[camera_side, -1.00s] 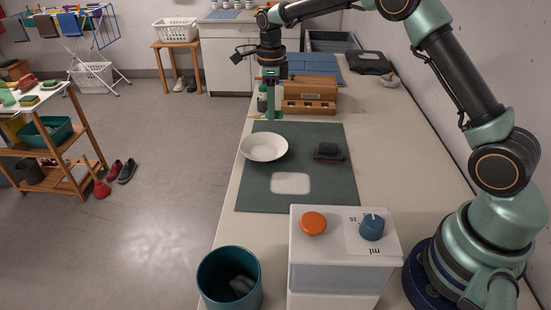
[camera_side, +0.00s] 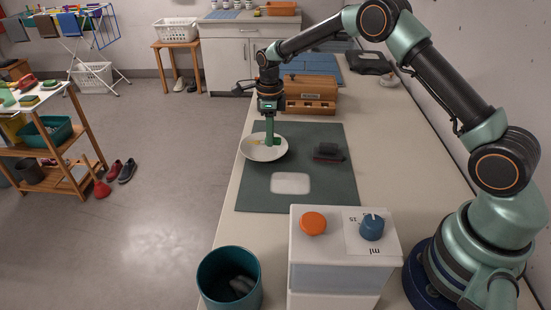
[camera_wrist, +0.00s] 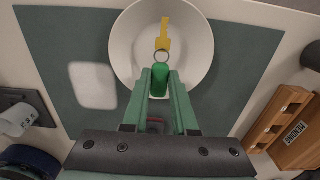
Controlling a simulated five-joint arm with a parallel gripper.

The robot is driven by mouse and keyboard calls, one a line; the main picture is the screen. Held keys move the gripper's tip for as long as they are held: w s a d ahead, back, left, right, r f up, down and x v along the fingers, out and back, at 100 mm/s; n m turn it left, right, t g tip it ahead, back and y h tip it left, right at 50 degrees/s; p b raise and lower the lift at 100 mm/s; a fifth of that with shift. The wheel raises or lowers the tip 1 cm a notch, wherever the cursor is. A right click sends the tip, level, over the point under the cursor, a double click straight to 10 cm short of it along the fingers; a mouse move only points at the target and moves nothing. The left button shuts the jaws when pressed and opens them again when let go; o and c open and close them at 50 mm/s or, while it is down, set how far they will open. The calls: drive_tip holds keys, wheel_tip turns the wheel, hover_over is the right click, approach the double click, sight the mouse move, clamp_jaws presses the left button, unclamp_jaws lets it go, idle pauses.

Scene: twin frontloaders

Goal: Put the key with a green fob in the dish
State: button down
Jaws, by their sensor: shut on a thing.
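The key with a green fob (camera_wrist: 162,38) shows in the wrist view as a yellow key on a ring, with its green fob (camera_wrist: 159,78) between my fingertips. My gripper (camera_wrist: 160,85) is shut on the fob. The key lies over the white dish (camera_wrist: 124,48) in that view. In the side view my gripper (camera_side: 270,140) points down at the right part of the dish (camera_side: 250,153), and the green fob shows at its tips. I cannot tell whether the key touches the dish.
The dish stands on a dark green mat (camera_side: 320,185) with a pale patch (camera_side: 290,183). A dark brush-like block (camera_side: 329,152) lies right of the dish. A wooden box (camera_side: 310,95) stands behind. A white dispenser (camera_side: 335,280) and a teal bin (camera_side: 212,285) are in front.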

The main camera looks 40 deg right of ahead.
drive_tip(key=shift+f, duration=0.85)
drive_tip(key=c, duration=0.6)
unclamp_jaws()
wheel_tip(320, 180, up, 7)
drive_tip(key=shift+f, duration=0.2)
drive_tip(key=shift+r, duration=0.2)
